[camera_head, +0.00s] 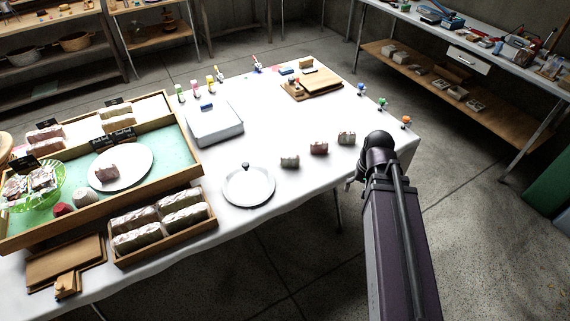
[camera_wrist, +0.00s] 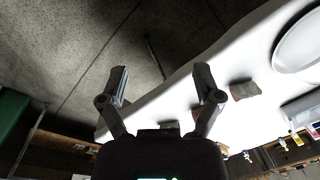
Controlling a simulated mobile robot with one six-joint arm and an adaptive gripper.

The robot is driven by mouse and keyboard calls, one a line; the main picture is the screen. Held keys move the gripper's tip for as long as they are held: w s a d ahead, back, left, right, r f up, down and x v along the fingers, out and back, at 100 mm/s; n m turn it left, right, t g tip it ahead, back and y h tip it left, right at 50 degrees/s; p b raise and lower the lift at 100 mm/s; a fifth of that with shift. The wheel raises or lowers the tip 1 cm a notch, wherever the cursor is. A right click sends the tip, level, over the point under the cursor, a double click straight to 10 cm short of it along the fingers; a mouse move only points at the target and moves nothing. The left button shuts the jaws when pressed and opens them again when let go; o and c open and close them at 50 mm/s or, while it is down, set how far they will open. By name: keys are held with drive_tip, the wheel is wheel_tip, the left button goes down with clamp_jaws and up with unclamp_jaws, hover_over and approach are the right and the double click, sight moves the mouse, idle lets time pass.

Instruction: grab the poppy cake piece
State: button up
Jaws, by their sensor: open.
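Three small cake pieces stand in a loose row on the white table: a greyish-green one (camera_head: 289,161), a reddish-brown one (camera_head: 319,148) and a grey-pink one (camera_head: 346,138) nearest my arm. I cannot tell by looks which is the poppy piece. In the wrist view, one cake piece (camera_wrist: 243,90) lies on the cloth right of the fingers, and another shows partly behind the right finger. My gripper (camera_wrist: 162,82) is open and empty, over the table's edge and the floor. In the head view it is mostly hidden by my arm.
A round lidded dish (camera_head: 249,186) stands left of the pieces. A white box (camera_head: 214,124), a wooden board (camera_head: 313,83) and small bottles stand farther back. A wooden display tray (camera_head: 184,133) and a loaf crate (camera_head: 209,223) fill the left. The table's middle is clear.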

drive_tip(key=w+a+f+m+y+b, duration=0.6)
drive_tip(key=w+f+m+b, duration=0.15)
drive_tip(key=w+b, duration=0.35)
drive_tip(key=m+y+b, duration=0.6)
drive_tip(key=m+b, duration=0.1)
drive_tip(key=m, duration=0.1)
approach(299, 156)
drive_tip(key=shift+s+d+f, duration=0.15)
drive_tip(key=shift+s+f, duration=0.35)
drive_tip(key=shift+s, duration=0.15)
drive_tip(key=shift+w+r+m, duration=0.15)
drive_tip(key=shift+w+m, duration=0.3)
drive_tip(key=shift+w, duration=0.1)
drive_tip(key=shift+r+y, duration=0.15)
drive_tip(key=shift+y, duration=0.15)
drive_tip(key=shift+b, duration=0.3)
drive_tip(key=b+x, duration=0.3)
drive_tip(key=x, duration=0.4)
drive_tip(key=shift+f, duration=0.2)
drive_tip(key=shift+a+f, duration=0.15)
drive_tip(key=shift+a, duration=0.6)
